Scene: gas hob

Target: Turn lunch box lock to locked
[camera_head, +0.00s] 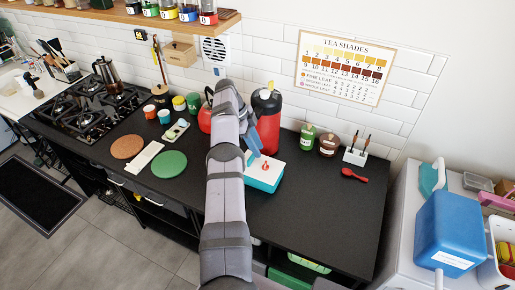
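A teal box with a white lid (273,182), which looks like the lunch box, sits on the black counter just right of my arm. A small red piece (265,166), which looks like its lock, is on top of the lid. It is too small to read which way it is turned. My gripper (251,158) points down by the lid's back left part, close to the red piece. My arm hides the box's left side. The fingers are too small and covered to show whether they are open or touching anything.
A red bottle with a black top (267,120) stands close behind the box. A red kettle (204,118) is left of my arm. The counter's front right (325,215) is clear.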

